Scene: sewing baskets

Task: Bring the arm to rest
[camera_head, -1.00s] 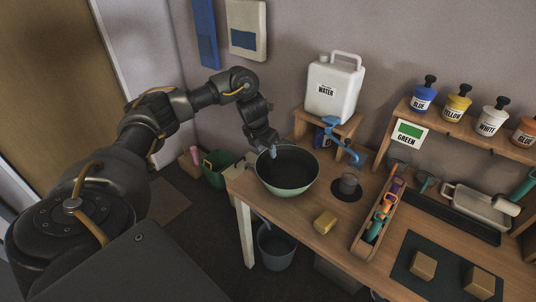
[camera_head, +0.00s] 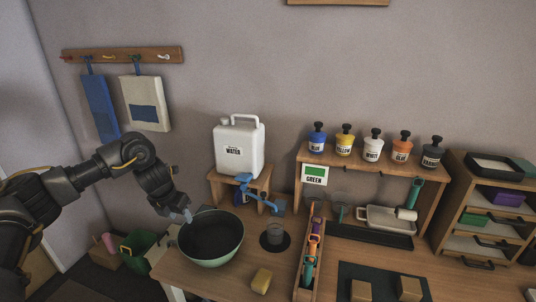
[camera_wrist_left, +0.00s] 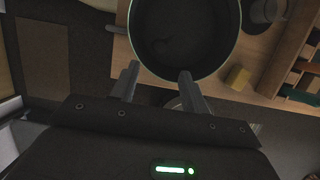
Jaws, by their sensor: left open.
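My left gripper (camera_head: 187,214) is open and empty, pointing down at the left rim of the green bowl (camera_head: 212,262). In the left wrist view its two fingers (camera_wrist_left: 158,72) stand apart with nothing between them, and the bowl (camera_wrist_left: 238,52) lies just past the fingertips. Whether a finger touches the rim I cannot tell. The bowl is dark inside, and it sits at the table's left end. My left arm reaches in from the left, bent at the elbow. My right gripper is not in view.
A white water jug (camera_head: 239,150) stands on a small wooden stand behind the bowl. A yellow sponge (camera_head: 261,280), a cup (camera_head: 274,235) and a wooden tool tray (camera_head: 299,283) lie to the right. A green bin (camera_head: 139,242) is on the floor at left.

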